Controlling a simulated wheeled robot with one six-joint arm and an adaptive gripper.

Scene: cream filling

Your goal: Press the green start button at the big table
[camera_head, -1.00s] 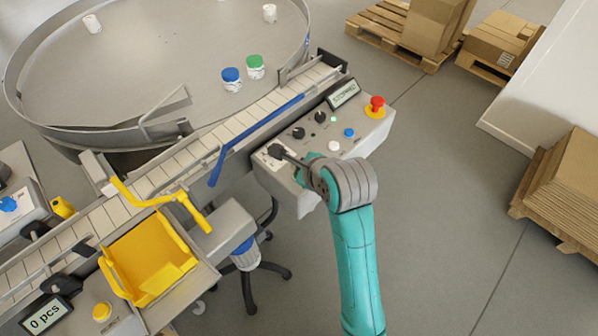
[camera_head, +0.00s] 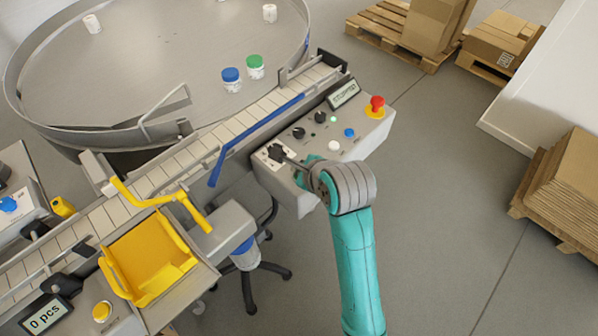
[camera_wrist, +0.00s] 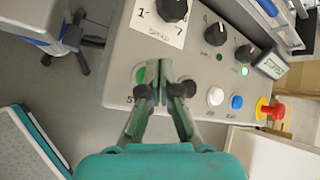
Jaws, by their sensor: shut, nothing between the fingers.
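The green start button (camera_wrist: 140,76) shows in the wrist view on the grey control panel (camera_wrist: 118,62), partly covered by my left finger. A partly hidden label starting with "ST" lies below it. My gripper (camera_wrist: 162,82) is shut and empty, its fingertips over the panel just right of the button. I cannot tell whether they touch the panel. In the head view my gripper (camera_head: 300,167) is at the front left of the panel (camera_head: 366,140), and the start button is hidden behind it.
The speed knob (camera_wrist: 172,9) is above the fingers. White (camera_wrist: 215,97) and blue (camera_wrist: 236,102) buttons and a red emergency knob (camera_wrist: 270,110) are to the right. The display (camera_wrist: 272,65) seems to read "STOPPED". A conveyor (camera_head: 240,121) runs behind the panel.

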